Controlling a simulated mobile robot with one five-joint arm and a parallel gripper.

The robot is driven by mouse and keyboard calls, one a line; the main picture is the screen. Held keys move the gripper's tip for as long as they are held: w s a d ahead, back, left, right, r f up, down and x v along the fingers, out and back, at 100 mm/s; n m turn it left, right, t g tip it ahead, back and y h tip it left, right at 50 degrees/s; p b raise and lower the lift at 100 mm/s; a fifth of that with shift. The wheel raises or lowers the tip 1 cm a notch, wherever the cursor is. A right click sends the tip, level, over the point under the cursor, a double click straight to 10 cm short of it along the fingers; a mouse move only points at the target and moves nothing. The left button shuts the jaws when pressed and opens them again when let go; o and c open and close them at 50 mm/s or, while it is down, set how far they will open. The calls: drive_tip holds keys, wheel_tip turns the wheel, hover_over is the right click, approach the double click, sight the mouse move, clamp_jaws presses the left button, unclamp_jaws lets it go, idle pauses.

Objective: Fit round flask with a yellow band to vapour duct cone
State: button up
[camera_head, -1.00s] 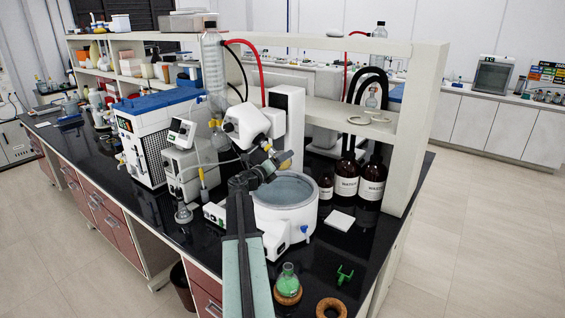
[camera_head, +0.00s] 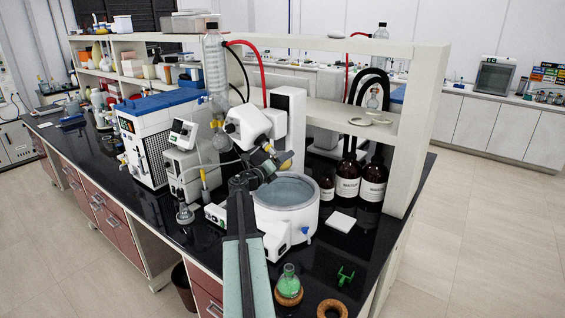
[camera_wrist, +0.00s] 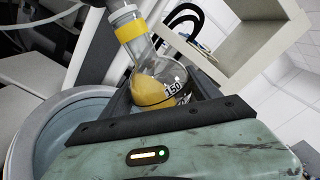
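The round flask with a yellow band holds yellow liquid (camera_wrist: 150,88). In the wrist view its yellow band (camera_wrist: 130,31) circles the neck, which tilts up and left. The neck's mouth meets or overlaps a grey part at the top edge; I cannot tell whether it is seated. In the head view the flask is small and partly hidden, just below the white evaporator head (camera_head: 246,124) and its dark duct end (camera_head: 264,143). My gripper (camera_head: 266,170) is around the flask's body above the bath, its dark fingers on both sides; it appears shut on it.
The white water bath (camera_head: 285,213) stands directly below. Several brown bottles (camera_head: 372,182) stand to the right under a shelf. A green flask (camera_head: 289,281) sits on a cork ring near the front, beside an empty cork ring (camera_head: 319,311) and a green clip (camera_head: 345,275).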

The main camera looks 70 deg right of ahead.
drive_tip(key=o, duration=0.5)
drive_tip(key=shift+w, duration=0.15)
drive_tip(key=v, duration=0.7)
drive_tip(key=shift+a, duration=0.35)
